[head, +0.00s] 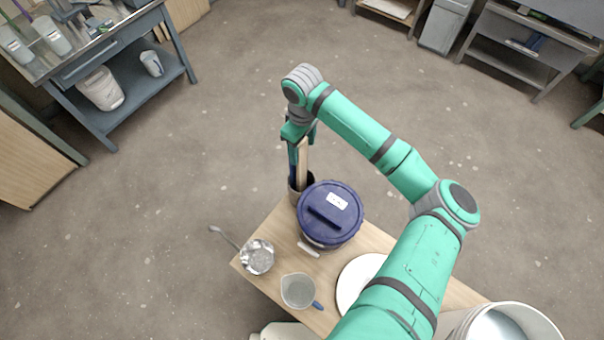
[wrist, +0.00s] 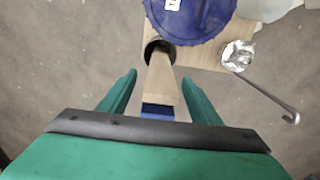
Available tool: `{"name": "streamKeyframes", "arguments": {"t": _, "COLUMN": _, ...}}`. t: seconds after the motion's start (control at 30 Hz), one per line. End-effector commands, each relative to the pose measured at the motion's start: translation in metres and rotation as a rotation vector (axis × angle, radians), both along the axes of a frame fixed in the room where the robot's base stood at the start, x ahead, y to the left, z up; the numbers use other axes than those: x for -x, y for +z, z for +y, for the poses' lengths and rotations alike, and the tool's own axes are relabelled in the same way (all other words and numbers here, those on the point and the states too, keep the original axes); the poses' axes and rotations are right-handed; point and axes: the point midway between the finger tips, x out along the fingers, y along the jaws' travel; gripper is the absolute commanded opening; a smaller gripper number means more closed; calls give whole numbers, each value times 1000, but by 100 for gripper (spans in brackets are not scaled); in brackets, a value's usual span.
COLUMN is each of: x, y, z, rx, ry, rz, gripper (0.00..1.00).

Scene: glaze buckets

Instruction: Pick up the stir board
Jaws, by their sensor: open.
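The stir board (head: 302,160) is a flat, pale wooden stick standing upright in a dark round pot (head: 306,186) at the table's far corner. In the wrist view the stir board (wrist: 160,82) has a blue upper end and rises from the pot's dark mouth (wrist: 158,50). My gripper (head: 298,152) points down at the board. In the wrist view its two green fingers (wrist: 159,82) are open, one on each side of the board, with gaps visible on both sides.
A blue-lidded bucket (head: 340,204) stands right beside the pot. A metal ladle (head: 258,257), a jug (head: 298,291) and a white round item (head: 352,282) share the wooden table (head: 325,318). A large white bucket (head: 541,318) is at lower right. Open floor lies beyond.

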Motion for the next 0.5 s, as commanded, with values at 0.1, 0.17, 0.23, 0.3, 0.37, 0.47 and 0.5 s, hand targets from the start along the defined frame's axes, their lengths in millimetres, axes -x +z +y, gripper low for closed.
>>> {"name": "streamKeyframes", "arguments": {"t": 0.1, "x": 0, "y": -5, "z": 1, "rx": -1, "ry": 1, "rz": -1, "gripper": 58}}
{"name": "streamKeyframes", "arguments": {"t": 0.17, "x": 0, "y": -5, "z": 1, "rx": -1, "ry": 2, "rz": -1, "gripper": 58}}
{"name": "streamKeyframes", "arguments": {"t": 0.23, "x": 0, "y": -5, "z": 0, "rx": -1, "ry": 1, "rz": -1, "gripper": 58}}
{"name": "streamKeyframes", "arguments": {"t": 0.3, "x": 0, "y": -5, "z": -1, "rx": -1, "ry": -1, "rz": -1, "gripper": 55}}
{"name": "streamKeyframes", "arguments": {"t": 0.37, "x": 0, "y": -5, "z": -2, "rx": 0, "ry": -2, "rz": -1, "gripper": 41}}
{"name": "streamKeyframes", "arguments": {"t": 0.47, "x": 0, "y": -5, "z": -2, "rx": 0, "ry": -4, "rz": -1, "gripper": 17}}
{"name": "streamKeyframes", "arguments": {"t": 0.5, "x": 0, "y": -5, "z": -2, "rx": 0, "ry": -4, "rz": -1, "gripper": 8}}
